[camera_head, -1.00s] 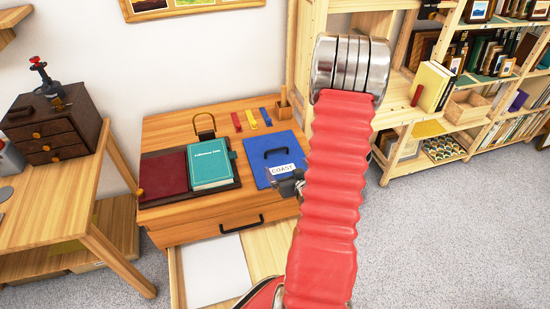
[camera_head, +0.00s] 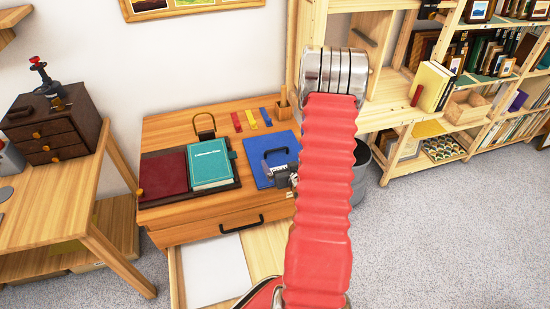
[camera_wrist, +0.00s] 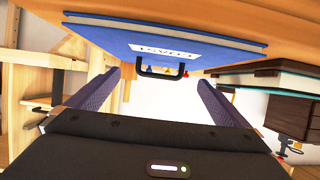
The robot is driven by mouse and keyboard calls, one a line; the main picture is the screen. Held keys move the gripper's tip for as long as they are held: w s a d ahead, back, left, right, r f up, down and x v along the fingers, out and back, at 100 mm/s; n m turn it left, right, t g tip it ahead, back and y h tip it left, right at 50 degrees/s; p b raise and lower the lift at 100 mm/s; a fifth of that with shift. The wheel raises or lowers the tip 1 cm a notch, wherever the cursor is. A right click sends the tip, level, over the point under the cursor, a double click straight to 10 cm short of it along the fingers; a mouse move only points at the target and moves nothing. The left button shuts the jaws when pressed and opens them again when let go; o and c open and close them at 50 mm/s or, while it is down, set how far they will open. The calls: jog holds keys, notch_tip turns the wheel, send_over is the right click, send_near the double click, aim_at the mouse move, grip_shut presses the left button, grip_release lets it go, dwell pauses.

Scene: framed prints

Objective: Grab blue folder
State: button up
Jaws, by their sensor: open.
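The blue folder (camera_head: 259,170) lies on the wooden desk in the head view, with a dark handle (camera_head: 266,156) on it. My gripper (camera_head: 285,174) is over its right part and hides the label there; my red arm covers what lies to the right. In the wrist view the folder (camera_wrist: 125,35) appears upside down along the top, with a white label and its dark handle (camera_wrist: 162,72). My gripper (camera_wrist: 158,80) is open there, its two purple fingers apart on either side of the handle. No contact is visible.
A teal book (camera_head: 209,164) and a dark red book (camera_head: 163,175) lie left of the folder. Red, yellow and blue tags (camera_head: 251,119) and a wooden cup (camera_head: 285,108) are behind it. An open drawer (camera_head: 262,250) juts out below. A grey bin (camera_head: 361,172) stands right.

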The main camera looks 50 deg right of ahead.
aim_at(277, 159)
jog(key=shift+x, duration=1.05)
jog(key=shift+w, duration=0.1)
jog(key=shift+x, duration=2.5)
jog(key=shift+c, duration=0.4)
jog(key=shift+r, duration=0.1)
jog(key=c, duration=1.4)
